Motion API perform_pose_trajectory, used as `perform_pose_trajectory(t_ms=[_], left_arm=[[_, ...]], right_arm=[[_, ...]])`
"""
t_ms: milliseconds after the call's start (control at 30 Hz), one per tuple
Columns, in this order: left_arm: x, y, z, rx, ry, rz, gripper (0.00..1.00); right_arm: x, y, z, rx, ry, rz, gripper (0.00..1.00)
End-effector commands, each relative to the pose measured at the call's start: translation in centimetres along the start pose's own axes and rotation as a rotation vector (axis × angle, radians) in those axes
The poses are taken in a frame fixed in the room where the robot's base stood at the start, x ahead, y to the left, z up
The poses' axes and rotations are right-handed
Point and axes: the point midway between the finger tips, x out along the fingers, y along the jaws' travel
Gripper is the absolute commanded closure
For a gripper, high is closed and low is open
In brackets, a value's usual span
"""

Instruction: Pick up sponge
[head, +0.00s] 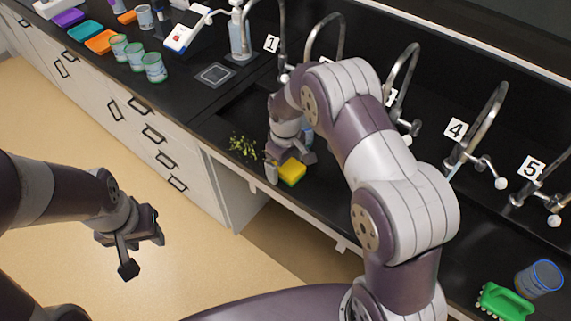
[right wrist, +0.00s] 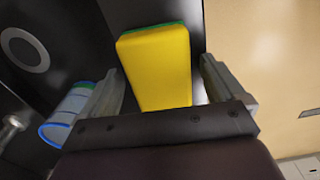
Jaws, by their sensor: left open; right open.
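The yellow sponge (head: 292,172) with a green layer lies at the front edge of the black counter. In the right wrist view the sponge (right wrist: 158,68) is between the two fingers of my right gripper (right wrist: 165,88), with a gap visible on the right side. My right gripper (head: 279,170) is open and around the sponge in the head view; the arm hides part of it. My left gripper (head: 136,248) is open and empty, over the floor in front of the cabinets, well apart from the counter.
Green plant bits (head: 243,147) lie left of the sponge. Curved taps with number cards line the back, such as tap 4 (head: 487,115). A blue-rimmed cup (right wrist: 68,115) is close beside the left finger in the wrist view. A green brush (head: 505,302) lies at right.

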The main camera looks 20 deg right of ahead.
Motion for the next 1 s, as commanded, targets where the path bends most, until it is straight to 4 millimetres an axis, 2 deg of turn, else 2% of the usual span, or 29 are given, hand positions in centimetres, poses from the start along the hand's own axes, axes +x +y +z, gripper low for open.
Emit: perform_pose_trajectory(t_ms=[133, 300, 667, 767, 933, 1000], left_arm=[[0.1, 0.0, 0.0, 0.0, 0.0, 0.0, 0.57], [0.1, 0.0, 0.0, 0.0, 0.0, 0.0, 0.57], [0.2, 0.0, 0.0, 0.0, 0.0, 0.0, 0.57], [0.5, 0.0, 0.1, 0.0, 0.0, 0.0, 0.57], [1.3, 0.0, 0.2, 0.0, 0.0, 0.0, 0.57], [1.6, 0.0, 0.2, 0.0, 0.0, 0.0, 0.57]], right_arm=[[0.0, 0.0, 0.0, 0.0, 0.001, 0.0, 0.04], [0.0, 0.0, 0.0, 0.0, 0.001, 0.0, 0.59], [-0.4, 0.0, -0.1, 0.0, 0.003, 0.001, 0.59], [-1.3, 0.0, -0.1, 0.001, 0.002, 0.001, 0.59], [-4.2, 0.1, 0.0, 0.001, 0.005, 0.002, 0.59], [-5.0, 0.2, 1.7, 0.004, 0.002, 0.001, 0.59]])
